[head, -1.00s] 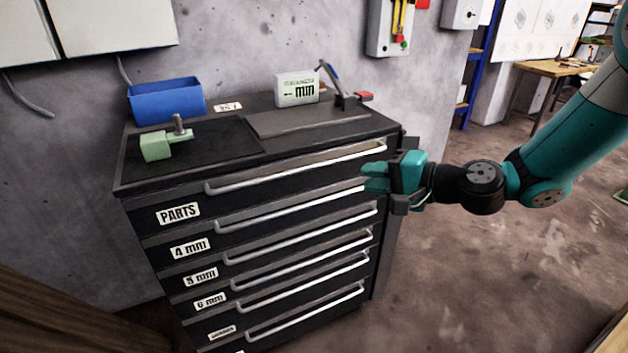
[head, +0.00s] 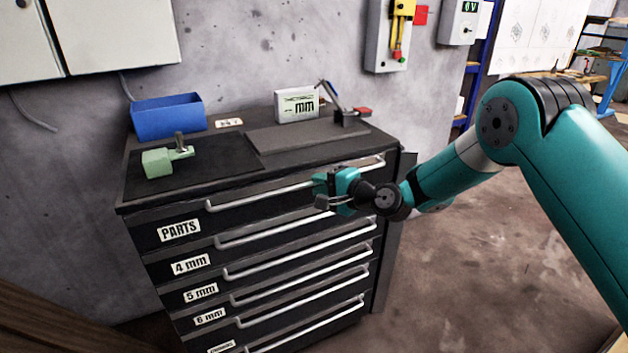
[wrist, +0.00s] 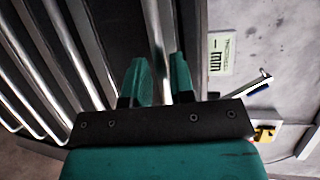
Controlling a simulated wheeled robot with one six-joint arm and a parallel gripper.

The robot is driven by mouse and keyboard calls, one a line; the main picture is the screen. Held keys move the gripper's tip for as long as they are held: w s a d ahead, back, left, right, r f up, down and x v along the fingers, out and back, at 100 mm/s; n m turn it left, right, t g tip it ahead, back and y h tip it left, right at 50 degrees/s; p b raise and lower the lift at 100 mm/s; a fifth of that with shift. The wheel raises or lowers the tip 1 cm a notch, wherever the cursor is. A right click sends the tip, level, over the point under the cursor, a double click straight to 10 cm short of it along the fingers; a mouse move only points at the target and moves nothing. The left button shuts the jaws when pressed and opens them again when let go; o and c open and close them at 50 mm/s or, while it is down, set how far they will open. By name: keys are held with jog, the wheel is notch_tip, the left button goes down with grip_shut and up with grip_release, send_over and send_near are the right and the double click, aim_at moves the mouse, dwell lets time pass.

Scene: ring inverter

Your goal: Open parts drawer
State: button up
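The parts drawer (head: 218,222) is the top drawer of the dark cabinet, labelled PARTS, and looks shut. Its long silver bar handle (head: 255,195) runs across the upper front. My gripper (head: 322,189) is at the front of this drawer, right of the handle's middle, and covers part of the bar. In the wrist view, the two teal fingers (wrist: 159,78) are apart, with the handle bar (wrist: 155,35) running between them. I cannot tell whether either finger touches the bar.
Several lower drawers with similar handles (head: 300,262) sit below. On the cabinet top (head: 225,180) are a blue bin (head: 168,117), a green clamp-like part (head: 158,162), a white mm display (head: 298,105) and a small lever device (head: 348,117). Floor right of the cabinet is clear.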

jog(key=shift+x, duration=1.2)
grip_shut()
